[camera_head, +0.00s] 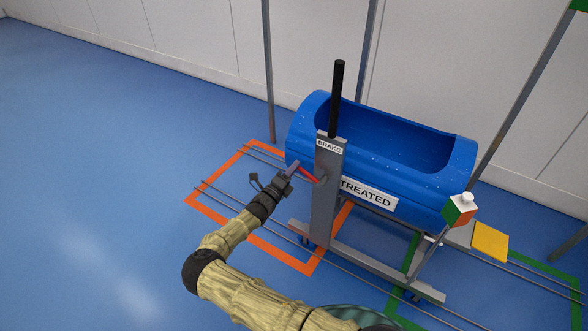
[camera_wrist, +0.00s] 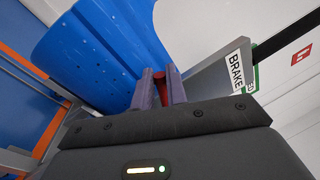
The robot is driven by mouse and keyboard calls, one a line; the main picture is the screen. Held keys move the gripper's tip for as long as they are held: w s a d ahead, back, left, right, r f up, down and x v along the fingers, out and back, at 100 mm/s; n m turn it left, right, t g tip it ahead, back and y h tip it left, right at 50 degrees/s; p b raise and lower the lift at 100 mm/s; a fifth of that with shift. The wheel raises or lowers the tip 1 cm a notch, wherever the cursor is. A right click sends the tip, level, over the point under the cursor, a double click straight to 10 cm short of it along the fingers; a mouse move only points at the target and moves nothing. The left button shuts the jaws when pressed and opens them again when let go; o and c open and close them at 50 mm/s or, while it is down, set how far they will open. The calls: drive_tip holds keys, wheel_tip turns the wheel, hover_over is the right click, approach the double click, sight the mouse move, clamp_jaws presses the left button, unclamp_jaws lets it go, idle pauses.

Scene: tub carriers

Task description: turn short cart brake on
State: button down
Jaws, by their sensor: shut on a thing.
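The short cart carries a blue tub (camera_head: 400,160) with a label reading "TREATED". A grey post labelled "BRAKE" (camera_head: 328,185) stands at the cart's near left end, with a black bar rising from its top. A red brake lever (camera_head: 310,174) sticks out from the post toward the upper left. My gripper (camera_head: 290,170) is at the lever's outer end. In the wrist view, my gripper (camera_wrist: 161,88) is shut on the red lever (camera_wrist: 160,90), which shows between the two purple-grey fingers. The brake label (camera_wrist: 235,70) is to the right there. The fingers hide part of the lever.
An orange floor frame (camera_head: 225,215) and a green one (camera_head: 400,290) mark the blue floor, with thin rails running through. A cube with green, white and orange faces (camera_head: 459,210) and a yellow plate (camera_head: 490,242) are at right. Open floor lies left.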

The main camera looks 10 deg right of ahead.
drive_tip(key=shift+s+f, duration=0.1)
drive_tip(key=shift+f, duration=0.1)
drive_tip(key=c, duration=1.4)
unclamp_jaws()
drive_tip(key=shift+r, duration=0.1)
drive_tip(key=v, duration=1.7)
drive_tip(key=shift+a, duration=0.2)
